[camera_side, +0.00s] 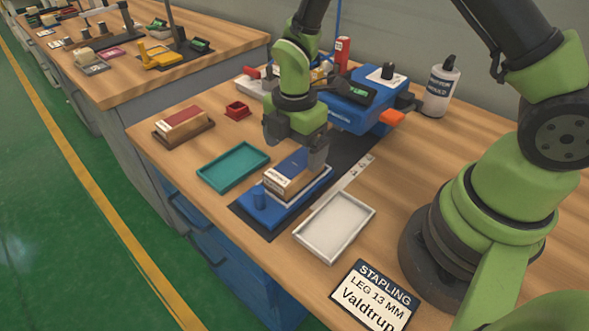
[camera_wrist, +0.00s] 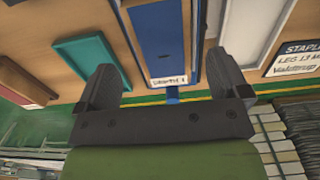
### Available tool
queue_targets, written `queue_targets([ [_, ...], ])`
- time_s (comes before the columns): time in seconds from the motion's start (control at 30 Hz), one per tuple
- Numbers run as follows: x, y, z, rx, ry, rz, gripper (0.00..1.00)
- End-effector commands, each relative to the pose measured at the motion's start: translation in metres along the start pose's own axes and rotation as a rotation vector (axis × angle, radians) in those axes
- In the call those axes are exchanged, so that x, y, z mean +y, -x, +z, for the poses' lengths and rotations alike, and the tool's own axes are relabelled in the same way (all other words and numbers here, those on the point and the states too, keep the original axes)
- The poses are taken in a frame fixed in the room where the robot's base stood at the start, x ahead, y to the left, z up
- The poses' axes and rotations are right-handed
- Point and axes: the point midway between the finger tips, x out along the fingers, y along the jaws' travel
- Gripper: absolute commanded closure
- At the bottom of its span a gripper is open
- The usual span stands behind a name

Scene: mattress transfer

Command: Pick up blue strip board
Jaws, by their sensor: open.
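The blue strip board (camera_side: 293,170), a block with a blue top, tan side and white end label, lies on a blue fixture (camera_side: 256,216) in the side view. My gripper (camera_side: 297,145) is over the board, one finger toward each long side. In the wrist view the board (camera_wrist: 160,40) runs between the two open fingers of my gripper (camera_wrist: 166,80), with its label near the fingertips. The gripper hides part of the board's far end in the side view.
An empty teal tray (camera_side: 233,166) lies left of the fixture, and a white tray (camera_side: 335,226) right of it. A red-topped block (camera_side: 183,122) on a brown base stands farther left. A blue machine (camera_side: 358,104) and a white bottle (camera_side: 441,87) stand behind.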

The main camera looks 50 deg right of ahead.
Motion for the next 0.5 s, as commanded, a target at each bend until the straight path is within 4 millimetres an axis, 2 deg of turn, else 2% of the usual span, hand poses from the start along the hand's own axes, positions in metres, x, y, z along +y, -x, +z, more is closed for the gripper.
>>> queue_targets([
  [0.1,-0.005,-0.02,0.0,-0.001,-0.001,-0.006,0.06],
  [0.2,-0.004,-0.031,0.0,-0.001,0.0,-0.003,0.06],
  [0.5,-0.003,-0.035,0.0,0.0,-0.001,0.0,0.06],
])
